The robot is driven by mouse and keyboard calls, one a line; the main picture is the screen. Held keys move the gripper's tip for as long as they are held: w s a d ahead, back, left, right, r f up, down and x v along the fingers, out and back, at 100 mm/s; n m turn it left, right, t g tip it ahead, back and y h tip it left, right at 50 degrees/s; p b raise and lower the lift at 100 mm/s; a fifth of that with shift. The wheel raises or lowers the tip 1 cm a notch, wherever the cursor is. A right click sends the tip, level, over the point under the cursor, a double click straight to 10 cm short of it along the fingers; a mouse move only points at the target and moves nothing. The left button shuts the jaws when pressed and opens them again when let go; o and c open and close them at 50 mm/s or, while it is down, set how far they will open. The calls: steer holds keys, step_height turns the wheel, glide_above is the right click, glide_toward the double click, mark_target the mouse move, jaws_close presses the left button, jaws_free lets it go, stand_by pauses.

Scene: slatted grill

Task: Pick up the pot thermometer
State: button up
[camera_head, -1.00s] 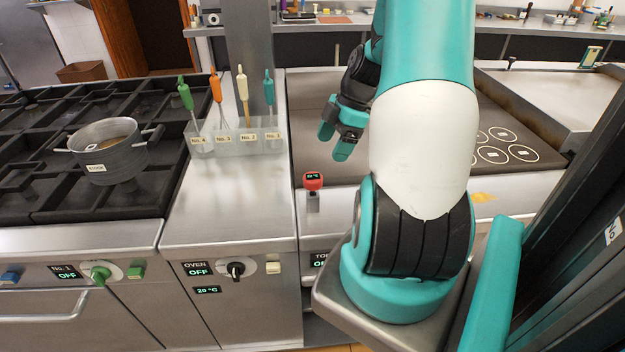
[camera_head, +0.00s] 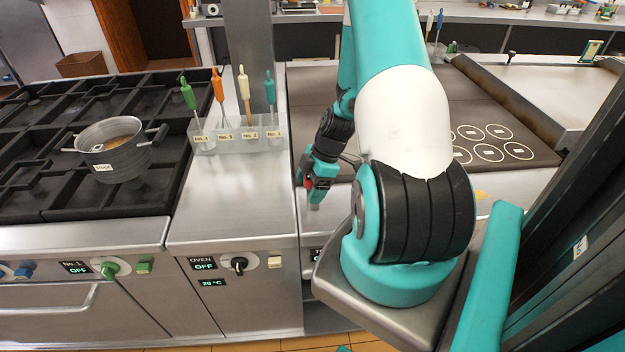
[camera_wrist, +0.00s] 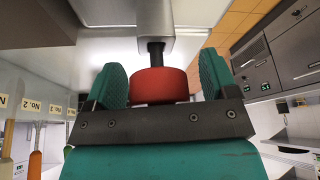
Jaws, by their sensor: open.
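The pot thermometer has a red round head (camera_wrist: 160,86) on a dark stem. In the wrist view the head lies between the two teal fingers of my gripper (camera_wrist: 161,80), with a small gap on each side. The stem runs into a grey metal holder (camera_wrist: 150,22). In the head camera view my gripper (camera_head: 310,178) is at the thermometer, and only a bit of its red head (camera_head: 308,182) shows. The holder (camera_head: 314,204) sits on the front of the counter. My gripper is open around the head.
A steel pot (camera_head: 115,160) stands on the stove at left. A clear rack (camera_head: 238,140) of several coloured-handled utensils stands on the counter left of my gripper. A dark griddle plate (camera_head: 400,120) lies behind my arm.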

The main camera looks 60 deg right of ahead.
steer(key=c, duration=1)
step_height(320, 180, up, 20)
steer(key=b, duration=0.3)
steer(key=o, duration=0.3)
steer(key=shift+r, duration=0.1)
steer(key=c, duration=0.3)
